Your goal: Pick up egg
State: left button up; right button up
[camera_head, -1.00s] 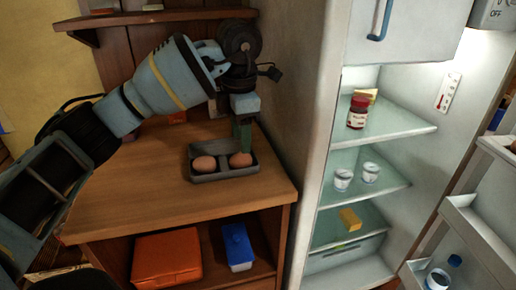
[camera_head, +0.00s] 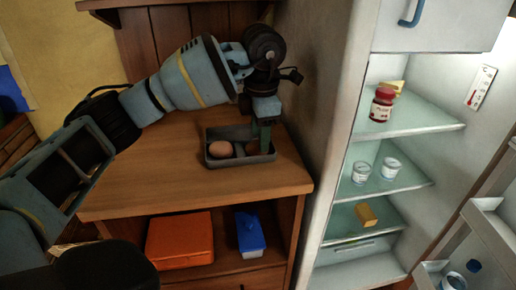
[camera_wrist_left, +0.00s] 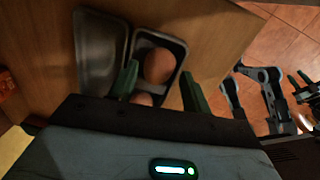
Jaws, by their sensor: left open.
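Two brown eggs sit in a grey egg tray (camera_head: 240,163) on the wooden counter. In the head view the left egg (camera_head: 221,149) shows clearly; the right egg (camera_head: 252,148) is mostly hidden behind my gripper's finger. My left gripper (camera_head: 262,140) points down over the right side of the tray. In the left wrist view, my left gripper (camera_wrist_left: 160,72) is open, its green fingers on either side of one egg (camera_wrist_left: 158,65). The other egg (camera_wrist_left: 143,98) is partly hidden by the gripper body. I cannot tell whether the fingers touch the egg.
An orange box (camera_head: 180,240) and a blue container (camera_head: 249,233) stand on the shelf below the counter (camera_head: 150,180). An open fridge (camera_head: 400,170) with jars stands at right, its side wall close to my gripper. The counter left of the tray is clear.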

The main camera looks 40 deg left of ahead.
aim_at(256, 141)
pick_arm(q)
notch_tip(256, 141, down, 2)
jog(key=shift+a+f, duration=0.1)
jog(key=shift+s+f, duration=0.15)
jog(key=shift+f, duration=0.2)
jog(key=shift+c, duration=0.5)
jog(key=c, duration=0.3)
jog(key=shift+r, duration=0.15)
jog(key=shift+a+r, duration=0.15)
jog(key=shift+r, duration=0.35)
notch_tip(256, 141, up, 6)
jog(key=shift+a+r+p, duration=0.1)
jog(key=shift+a+p, duration=0.05)
jog(key=shift+p, duration=0.2)
jog(key=s+a, duration=0.4)
jog(key=s, duration=0.1)
jog(key=s+a, duration=0.4)
jog(key=s, duration=0.1)
jog(key=s+a+b, duration=0.1)
jog(key=s+a, duration=0.3)
jog(key=shift+s+a, duration=0.2)
jog(key=shift+s, duration=0.2)
